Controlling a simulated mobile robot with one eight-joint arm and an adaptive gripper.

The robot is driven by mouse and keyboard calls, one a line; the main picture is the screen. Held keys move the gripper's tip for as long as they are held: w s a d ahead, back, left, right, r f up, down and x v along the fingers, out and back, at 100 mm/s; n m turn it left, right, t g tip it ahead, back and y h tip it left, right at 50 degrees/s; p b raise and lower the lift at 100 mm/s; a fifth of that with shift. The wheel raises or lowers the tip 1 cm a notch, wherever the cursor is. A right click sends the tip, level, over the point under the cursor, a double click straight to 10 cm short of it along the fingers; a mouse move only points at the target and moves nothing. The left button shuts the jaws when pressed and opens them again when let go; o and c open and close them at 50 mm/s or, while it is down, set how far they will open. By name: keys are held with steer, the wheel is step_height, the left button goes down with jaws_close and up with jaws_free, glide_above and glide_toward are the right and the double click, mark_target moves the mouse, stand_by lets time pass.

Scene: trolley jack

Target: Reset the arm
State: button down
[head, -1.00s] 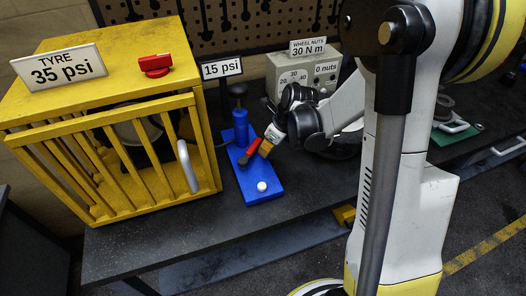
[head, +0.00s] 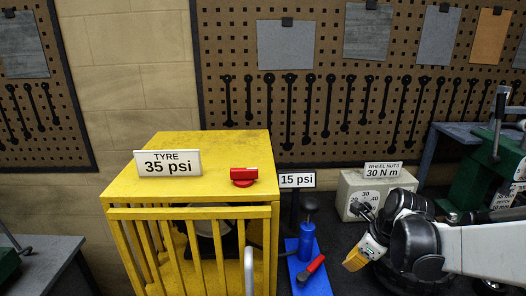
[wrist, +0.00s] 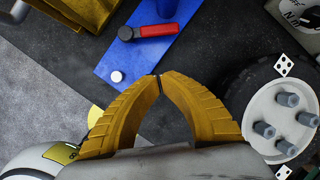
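My gripper (head: 353,262) shows in the head view at the lower right, over the dark bench, just right of a blue pump base. In the wrist view its two yellow fingers (wrist: 160,78) curve together and their tips meet with nothing between them. My white arm (head: 490,252) reaches in from the right edge. The blue pump (head: 306,242) with its red lever (head: 312,268) stands left of the gripper, apart from it.
A yellow cage (head: 190,215) labelled TYRE 35 psi, with a red knob (head: 243,176) on top, stands left. A 15 psi sign (head: 297,181) and a grey wheel-nut box (head: 352,183) stand behind. A studded wheel (wrist: 280,125) lies close right of the fingers. A green machine (head: 490,160) stands right.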

steer(key=s+a+r+n+t+h+b, duration=0.1)
steer(key=s+a+n, duration=0.3)
steer(key=n, duration=0.9)
steer(key=s+a+r+n+t+h+b, duration=0.1)
steer(key=s+a+n+b, duration=0.3)
steer(key=s+n, duration=0.6)
steer(key=a+n+t, duration=0.1)
steer(key=n, duration=0.3)
steer(key=shift+s+r+b, duration=0.3)
